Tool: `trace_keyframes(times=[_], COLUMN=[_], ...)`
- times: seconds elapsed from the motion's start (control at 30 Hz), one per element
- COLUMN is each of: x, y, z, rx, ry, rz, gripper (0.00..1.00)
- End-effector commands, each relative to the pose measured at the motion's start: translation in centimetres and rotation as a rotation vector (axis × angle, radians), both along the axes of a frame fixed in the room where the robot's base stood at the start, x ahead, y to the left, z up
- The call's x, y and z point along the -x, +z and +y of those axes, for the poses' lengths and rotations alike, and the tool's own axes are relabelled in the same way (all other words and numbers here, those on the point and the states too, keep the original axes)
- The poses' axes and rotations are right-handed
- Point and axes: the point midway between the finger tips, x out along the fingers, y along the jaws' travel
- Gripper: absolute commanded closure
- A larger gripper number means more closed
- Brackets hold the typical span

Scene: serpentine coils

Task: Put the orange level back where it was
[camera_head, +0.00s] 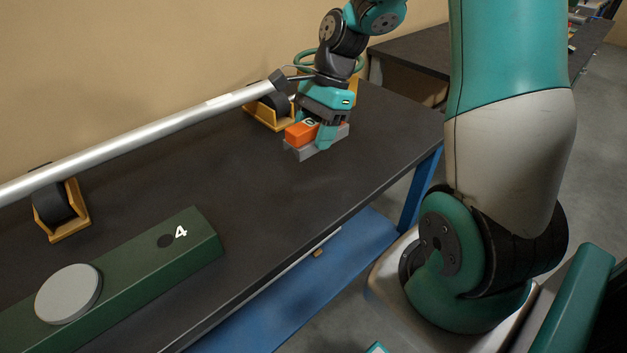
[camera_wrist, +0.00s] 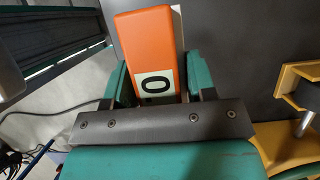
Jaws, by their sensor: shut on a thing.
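The orange level (camera_head: 299,133) is a small block near the right end of the dark bench, in front of the pipe's far end. My gripper (camera_head: 319,132) points down and is shut on it. In the wrist view the orange level (camera_wrist: 148,42) lies between the teal fingers of my gripper (camera_wrist: 157,75), with a white "0" label facing the camera. A grey block (camera_head: 302,153) lies on the bench directly below the level. I cannot tell whether the level touches it. The level's right part is hidden by my gripper.
A silver pipe (camera_head: 150,143) rests on two yellow roller stands, one left (camera_head: 80,222) and one right (camera_head: 256,113). A dark green box (camera_head: 130,284) marked "4", with a grey disc (camera_head: 68,293), stands at front left. The bench middle (camera_head: 240,185) is clear.

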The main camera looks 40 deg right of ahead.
Motion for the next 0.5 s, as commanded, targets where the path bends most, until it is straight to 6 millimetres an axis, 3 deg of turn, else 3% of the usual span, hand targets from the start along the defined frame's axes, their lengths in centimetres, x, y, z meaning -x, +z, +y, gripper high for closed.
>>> trace_keyframes(times=[0.03,0.2,0.5], x=[0.1,0.1,0.0], y=[-1.7,-5.7,-8.4], z=[0.1,0.1,0.1], rx=[-0.004,-0.002,0.0], ry=[0.001,0.002,0.003], rz=[0.006,0.005,0.001], gripper=[0.81,0.81,0.81])
